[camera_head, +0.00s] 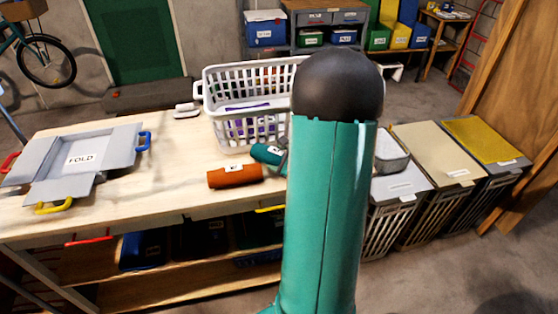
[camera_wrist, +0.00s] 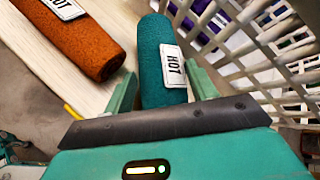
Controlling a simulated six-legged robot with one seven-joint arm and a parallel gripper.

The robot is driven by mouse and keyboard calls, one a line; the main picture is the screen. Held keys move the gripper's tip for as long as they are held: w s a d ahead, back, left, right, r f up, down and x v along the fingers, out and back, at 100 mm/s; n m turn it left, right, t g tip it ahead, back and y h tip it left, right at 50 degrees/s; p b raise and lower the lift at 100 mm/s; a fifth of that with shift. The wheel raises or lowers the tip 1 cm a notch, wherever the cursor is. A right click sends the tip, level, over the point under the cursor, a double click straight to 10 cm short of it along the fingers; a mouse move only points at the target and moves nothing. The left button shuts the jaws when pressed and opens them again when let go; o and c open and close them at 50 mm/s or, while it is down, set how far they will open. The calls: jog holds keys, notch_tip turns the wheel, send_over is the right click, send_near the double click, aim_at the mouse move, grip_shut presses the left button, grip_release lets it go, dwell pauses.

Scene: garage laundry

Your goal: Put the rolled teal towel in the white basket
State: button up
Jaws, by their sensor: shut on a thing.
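The rolled teal towel (camera_head: 269,154) lies on the wooden table beside the white basket, with a white HOT label. In the wrist view the teal towel (camera_wrist: 157,50) sits between the two fingers of my gripper (camera_wrist: 160,85), which is shut on it. The white basket (camera_head: 226,88) stands upright on the table behind the towel, with something purple inside. The basket's slatted wall (camera_wrist: 262,50) is close on the right of my gripper in the wrist view. My own arm hides the basket's right part and most of my gripper in the head view.
A rolled orange towel (camera_head: 235,176) lies just left of the teal one. A grey folding board (camera_head: 75,155) marked FOLD is on the table's left. Lidded hampers (camera_head: 435,155) stand to the right. The table between board and basket is mostly clear.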

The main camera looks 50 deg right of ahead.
jog(key=shift+f, duration=0.55)
jog(key=o, duration=1.1)
jog(key=shift+f, duration=0.15)
jog(key=shift+s+r, duration=0.3)
jog(key=shift+r, duration=0.05)
jog(key=v, duration=1.1)
jog(key=shift+s+a, duration=0.15)
jog(key=shift+a, duration=0.05)
